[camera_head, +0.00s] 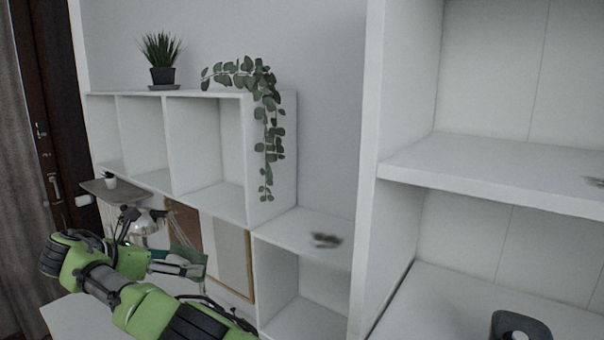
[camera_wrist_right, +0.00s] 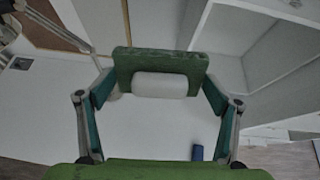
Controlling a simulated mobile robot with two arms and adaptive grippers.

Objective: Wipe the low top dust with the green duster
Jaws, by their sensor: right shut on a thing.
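The green duster (camera_head: 196,260) is in my right gripper (camera_head: 182,268), which is shut on it, left of and apart from the low shelf top. In the right wrist view, the duster's green block (camera_wrist_right: 160,57) and pale grip (camera_wrist_right: 160,84) sit between the fingers of my right gripper (camera_wrist_right: 158,92). A dark dust patch (camera_head: 326,240) lies on the low white shelf top (camera_head: 290,230). Another dark patch (camera_head: 594,181) shows at the right edge on a higher shelf. My left gripper is not in view.
A trailing plant (camera_head: 268,130) hangs from the upper cubby unit (camera_head: 205,96), above and left of the low top. A potted plant (camera_head: 161,58) stands on that unit. A tall white panel (camera_head: 366,190) bounds the low top on the right. A lamp (camera_head: 140,232) stands behind my arm.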

